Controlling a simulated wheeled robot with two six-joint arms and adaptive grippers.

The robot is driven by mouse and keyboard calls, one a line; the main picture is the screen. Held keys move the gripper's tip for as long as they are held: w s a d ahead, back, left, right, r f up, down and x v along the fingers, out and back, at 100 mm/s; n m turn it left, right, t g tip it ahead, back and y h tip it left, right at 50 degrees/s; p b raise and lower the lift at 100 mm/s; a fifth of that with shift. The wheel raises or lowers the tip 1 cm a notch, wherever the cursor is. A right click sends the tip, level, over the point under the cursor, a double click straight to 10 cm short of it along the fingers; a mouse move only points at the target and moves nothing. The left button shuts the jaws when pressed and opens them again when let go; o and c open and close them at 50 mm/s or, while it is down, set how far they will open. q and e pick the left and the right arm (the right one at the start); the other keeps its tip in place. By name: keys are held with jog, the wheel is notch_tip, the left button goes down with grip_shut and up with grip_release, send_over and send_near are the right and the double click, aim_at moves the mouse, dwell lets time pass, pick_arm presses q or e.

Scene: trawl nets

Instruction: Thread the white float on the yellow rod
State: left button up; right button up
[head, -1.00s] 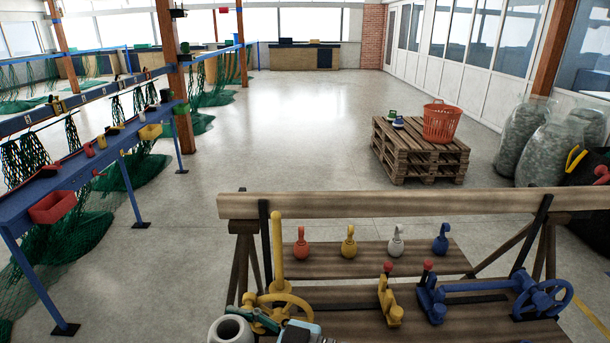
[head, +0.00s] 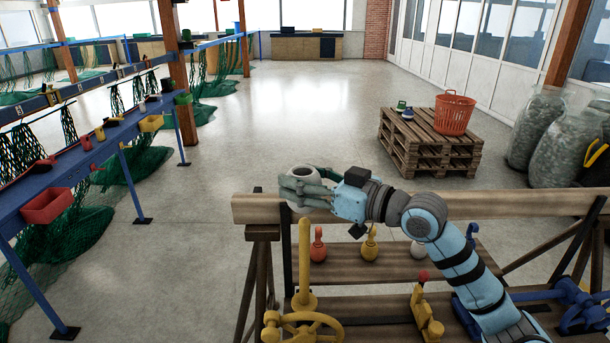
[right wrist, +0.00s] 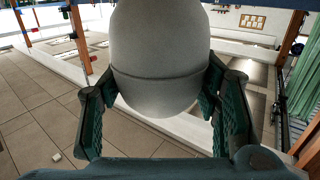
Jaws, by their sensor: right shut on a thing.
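The white float (head: 303,172) is a thick pale ring with a hole in its top. My right gripper (head: 298,187) is shut around it, and the right wrist view shows the grey-white float (right wrist: 160,60) between the dark green fingers. The yellow rod (head: 304,265) stands upright at the left end of the bench. In the head view the float appears straight above the rod's tip, with a small gap; I cannot tell how they line up in depth. The float is not around the rod. My left gripper is not in view.
A yellow handwheel (head: 303,328) sits at the rod's foot. A wooden beam (head: 470,205) runs behind the rod. Red (head: 318,245) and yellow (head: 370,243) hooked weights stand on the plank. Open floor lies beyond the bench.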

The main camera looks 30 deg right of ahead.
aim_at(305, 219)
jog(key=shift+w+d+r+n+y, duration=0.3)
jog(key=shift+w+d+r+y, duration=0.1)
jog(key=shift+w+r, duration=0.2)
jog(key=shift+r+y, duration=0.2)
jog(key=shift+y, duration=0.1)
jog(key=shift+s+f+b, duration=0.2)
jog(key=shift+f+b, duration=0.25)
jog(key=shift+b, duration=0.25)
notch_tip(305, 219, down, 10)
jog(key=b, duration=0.8)
jog(key=shift+r, duration=0.1)
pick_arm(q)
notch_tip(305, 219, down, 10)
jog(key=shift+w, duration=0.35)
pick_arm(e)
jog(key=o, duration=1.2)
jog(key=shift+r, duration=0.1)
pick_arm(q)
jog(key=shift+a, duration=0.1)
pick_arm(e)
jog(key=shift+o, duration=0.2)
notch_tip(305, 219, up, 10)
